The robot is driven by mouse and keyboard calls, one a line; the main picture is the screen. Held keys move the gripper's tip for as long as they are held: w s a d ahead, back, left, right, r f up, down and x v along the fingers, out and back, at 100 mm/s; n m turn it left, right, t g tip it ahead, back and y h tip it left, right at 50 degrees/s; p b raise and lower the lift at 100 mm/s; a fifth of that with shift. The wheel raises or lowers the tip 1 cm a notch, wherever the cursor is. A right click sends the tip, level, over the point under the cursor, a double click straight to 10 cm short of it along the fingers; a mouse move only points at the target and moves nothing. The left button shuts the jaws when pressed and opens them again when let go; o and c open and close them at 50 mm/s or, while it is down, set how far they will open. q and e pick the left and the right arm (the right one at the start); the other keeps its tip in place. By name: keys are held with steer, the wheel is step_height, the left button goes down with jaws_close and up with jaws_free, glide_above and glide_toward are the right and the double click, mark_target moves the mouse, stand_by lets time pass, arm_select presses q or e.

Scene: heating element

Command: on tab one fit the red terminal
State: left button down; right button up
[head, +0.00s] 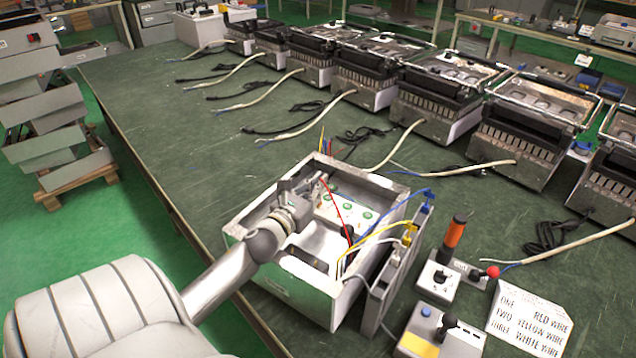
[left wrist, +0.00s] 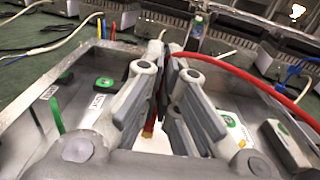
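My left gripper (head: 317,181) reaches into the open metal box (head: 238,222) from the left. In the left wrist view its fingers (left wrist: 168,88) are closed together on the red wire (left wrist: 242,76). A red end, the red terminal (left wrist: 149,127), shows low between the fingers, above a pale surface. In the head view the red wire (head: 339,209) runs down to the right inside the box. Green round marks (head: 350,206) sit in a row on a white panel in the box. Small labels (left wrist: 97,101) show in the wrist view; which tab is one is unclear. My right gripper is out of view.
Yellow (head: 372,237), blue and white wires lead to a rack at the box's right. A printed sign (head: 530,318) pairs one with red wire. Heater units (head: 428,108) line the back; the bench is clear at left.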

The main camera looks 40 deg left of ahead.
arm_select(q)
steer(key=shift+f, duration=0.25)
steer(key=shift+s+d+f+b, duration=0.1)
steer(key=shift+f+b, duration=0.15)
steer(key=shift+b, duration=0.1)
steer(key=shift+s+d+f, duration=0.1)
steer(key=shift+f, duration=0.2)
steer(key=shift+r+p, duration=0.4)
steer(key=shift+p, duration=0.15)
steer(key=shift+w+a+r, duration=0.2)
steer(key=shift+a+r, duration=0.05)
steer(key=shift+r, duration=0.15)
stand_by(1.0)
steer(key=shift+d+f, duration=0.1)
steer(key=shift+f, duration=0.15)
stand_by(0.3)
